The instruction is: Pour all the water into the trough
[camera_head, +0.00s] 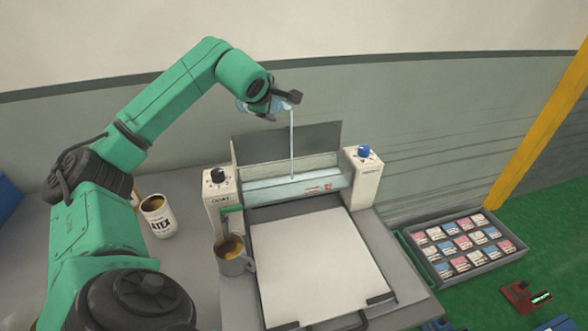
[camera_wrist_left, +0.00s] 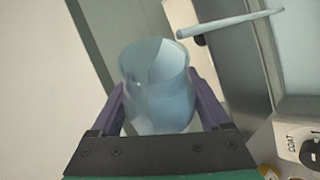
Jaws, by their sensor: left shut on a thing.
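My left gripper (camera_head: 268,107) is up in the air above the back of the coating machine. It is shut on a translucent pale-blue cup (camera_head: 246,105), which is tilted in the head view. In the left wrist view the cup (camera_wrist_left: 157,88) sits between the two purple fingers. A thin, pale stream of water (camera_head: 291,145) falls straight down from near the cup into the trough (camera_head: 262,190) between the machine's two white end blocks. How much water is left in the cup cannot be told. My right gripper is not in view.
A white labelled can (camera_head: 158,216) stands left of the machine. A grey mug (camera_head: 234,262) with amber contents stands at its left front. A white sheet (camera_head: 315,265) lies on the bed before the trough. A grey tray of small boxes (camera_head: 425,264) is at right.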

